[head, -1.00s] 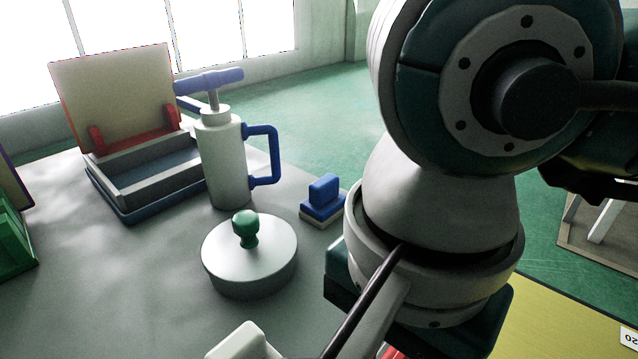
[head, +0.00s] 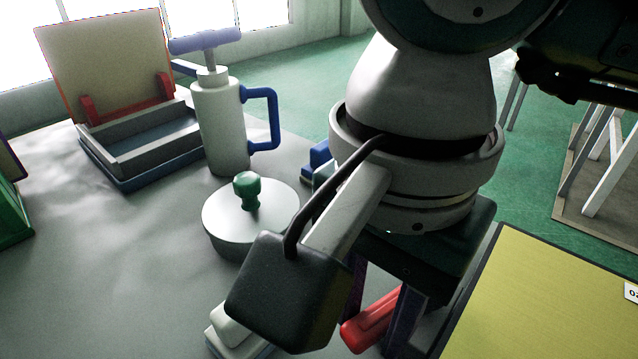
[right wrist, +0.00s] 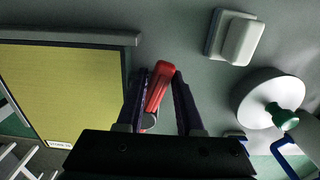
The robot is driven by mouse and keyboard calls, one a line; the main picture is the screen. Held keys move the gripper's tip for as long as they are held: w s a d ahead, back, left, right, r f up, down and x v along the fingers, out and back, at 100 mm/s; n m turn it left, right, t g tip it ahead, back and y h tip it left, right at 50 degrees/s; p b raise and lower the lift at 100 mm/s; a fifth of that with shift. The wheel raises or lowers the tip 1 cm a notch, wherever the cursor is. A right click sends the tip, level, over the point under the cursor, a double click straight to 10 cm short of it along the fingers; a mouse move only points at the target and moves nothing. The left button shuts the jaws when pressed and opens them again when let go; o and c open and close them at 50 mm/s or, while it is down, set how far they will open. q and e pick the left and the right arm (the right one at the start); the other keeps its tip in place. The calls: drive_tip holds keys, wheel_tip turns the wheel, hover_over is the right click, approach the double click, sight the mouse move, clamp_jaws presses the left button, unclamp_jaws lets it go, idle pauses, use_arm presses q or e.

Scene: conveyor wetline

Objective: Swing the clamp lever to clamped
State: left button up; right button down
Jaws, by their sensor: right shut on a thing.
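The clamp lever shows as a red bar (head: 370,321) low in the head view, partly hidden behind my right gripper and wrist. In the right wrist view the red lever (right wrist: 159,84) lies lengthwise between the two dark fingers, with a grey round part (right wrist: 149,121) at its near end. My right gripper (right wrist: 161,77) is shut on the lever, one finger on each side. In the head view its fingers (head: 382,318) point down at the lever. The clamp's base is mostly hidden. My left gripper is not in view.
A white block on a base (right wrist: 238,38) and a round lidded pot with a green knob (head: 250,210) stand close by. Behind are a pump can with a blue handle (head: 219,125) and an open box (head: 145,148). A yellow panel (head: 560,300) lies right.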

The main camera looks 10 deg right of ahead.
sight(371, 312)
drive_tip(key=c, duration=0.7)
unclamp_jaws()
drive_tip(key=shift+w, duration=0.2)
drive_tip(key=shift+o, duration=0.2)
use_arm(q)
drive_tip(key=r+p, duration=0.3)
drive_tip(key=p, duration=0.1)
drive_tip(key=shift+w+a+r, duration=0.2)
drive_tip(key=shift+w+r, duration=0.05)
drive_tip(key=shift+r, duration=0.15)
use_arm(e)
wheel_tip(371, 312, up, 7)
drive_tip(key=shift+w+f, duration=0.1)
drive_tip(key=shift+f, duration=0.1)
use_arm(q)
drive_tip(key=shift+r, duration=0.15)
use_arm(e)
drive_tip(key=shift+r, duration=0.3)
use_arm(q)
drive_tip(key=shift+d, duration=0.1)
